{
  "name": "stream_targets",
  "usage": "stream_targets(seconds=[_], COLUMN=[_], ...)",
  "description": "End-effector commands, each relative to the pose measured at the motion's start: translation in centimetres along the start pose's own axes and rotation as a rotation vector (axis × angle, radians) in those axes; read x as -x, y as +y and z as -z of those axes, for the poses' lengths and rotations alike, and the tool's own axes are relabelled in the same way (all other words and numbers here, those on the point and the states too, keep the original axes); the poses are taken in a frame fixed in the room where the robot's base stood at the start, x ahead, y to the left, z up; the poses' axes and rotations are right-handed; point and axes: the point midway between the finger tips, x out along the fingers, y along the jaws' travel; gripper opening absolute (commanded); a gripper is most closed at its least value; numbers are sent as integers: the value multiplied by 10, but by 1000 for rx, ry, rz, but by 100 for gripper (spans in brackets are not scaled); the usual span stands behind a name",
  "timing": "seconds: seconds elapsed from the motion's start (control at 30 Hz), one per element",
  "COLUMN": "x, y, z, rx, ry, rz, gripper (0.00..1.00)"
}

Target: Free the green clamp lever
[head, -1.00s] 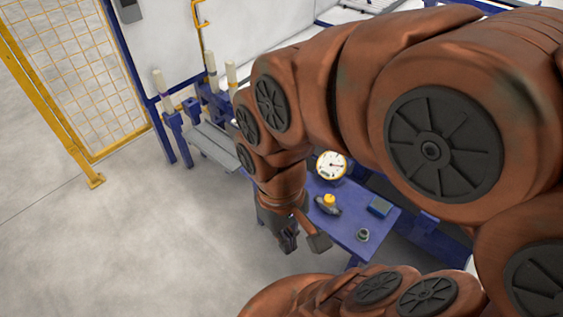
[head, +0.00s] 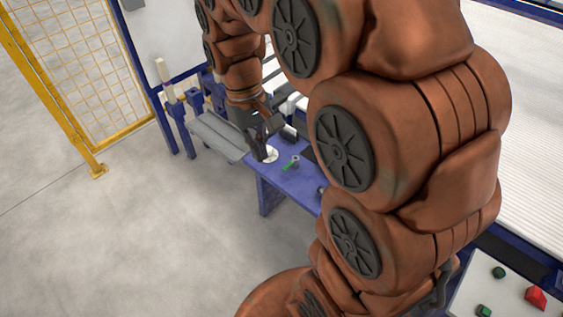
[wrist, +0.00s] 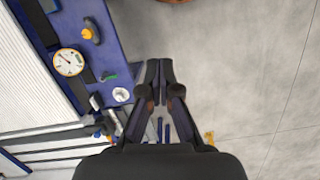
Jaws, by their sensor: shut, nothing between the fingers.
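The green clamp lever (head: 289,166) shows in the head view on the blue table, beside a small grey fitting. It also shows in the wrist view as a small green bar (wrist: 109,77) left of my fingers. A white round part (wrist: 121,94) lies close to it, between the lever and my gripper. My gripper (wrist: 160,64) is shut and empty, its fingers together, apart from the lever. In the wrist view its tips appear over the grey floor beside the table edge. In the head view my gripper (head: 264,150) hangs near the table's far left end.
The blue table (wrist: 108,38) also holds a dial gauge (wrist: 68,62) and a dark tool with a yellow knob (wrist: 91,32). Grey pipes (wrist: 50,140) lie at the lower left of the wrist view. The floor (head: 130,240) left of the table is clear.

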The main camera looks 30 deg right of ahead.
Motion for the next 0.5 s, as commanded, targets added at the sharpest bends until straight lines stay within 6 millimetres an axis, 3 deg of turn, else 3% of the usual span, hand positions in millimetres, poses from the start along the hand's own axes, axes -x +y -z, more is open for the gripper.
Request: stream_targets(seconds=[0.1, 0.5], x=[-1, -14], y=[13, 60], z=[35, 140], rx=[7, 43], ry=[-5, -24], rz=[-8, -32], gripper=[0, 0])
